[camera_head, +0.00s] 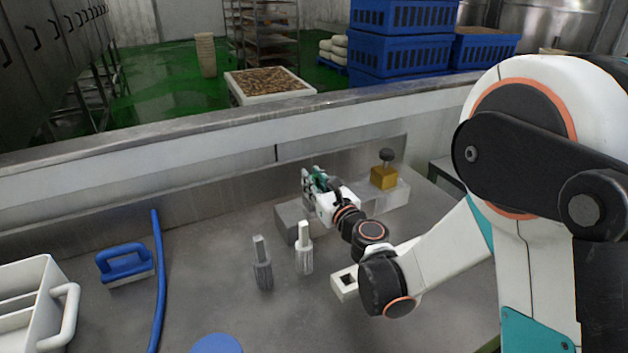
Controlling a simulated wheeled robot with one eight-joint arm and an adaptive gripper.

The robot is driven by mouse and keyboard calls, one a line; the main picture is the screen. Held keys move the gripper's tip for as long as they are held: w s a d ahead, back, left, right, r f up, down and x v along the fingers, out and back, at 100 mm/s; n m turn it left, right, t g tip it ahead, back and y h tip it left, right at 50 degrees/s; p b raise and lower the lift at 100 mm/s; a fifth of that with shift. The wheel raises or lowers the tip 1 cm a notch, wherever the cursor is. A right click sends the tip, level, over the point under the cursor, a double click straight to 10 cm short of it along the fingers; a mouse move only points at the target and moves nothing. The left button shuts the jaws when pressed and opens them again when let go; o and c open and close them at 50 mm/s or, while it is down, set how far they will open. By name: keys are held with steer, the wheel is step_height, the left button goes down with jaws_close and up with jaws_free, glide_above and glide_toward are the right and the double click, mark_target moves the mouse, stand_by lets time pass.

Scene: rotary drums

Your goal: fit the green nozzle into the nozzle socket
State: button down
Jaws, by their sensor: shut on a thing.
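My gripper (313,184) is in the upper middle of the head view, above the back of the grey worktop. It is shut on the green nozzle (319,174), which is small and partly hidden by the fingers. A white block (343,289) with a dark square hole in its top stands on the worktop, nearer the camera and beside my forearm. It may be the nozzle socket, but I cannot tell for sure. A grey block (288,222) stands just below and left of my gripper; the picture does not show whether they touch.
Two upright ribbed pieces, one grey (262,272) and one white (304,260), stand in front of the grey block. A yellow block with a black knob (384,178) sits at the back right. A blue-handled brush (125,263), blue hose (159,280) and white caddy (35,300) are left.

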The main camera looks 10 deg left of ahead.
steer(key=shift+f, duration=0.5)
steer(key=c, duration=1.4)
jaws_free()
steer(key=v, duration=0.7)
steer(key=shift+s+d, duration=0.2)
steer(key=shift+w, duration=0.1)
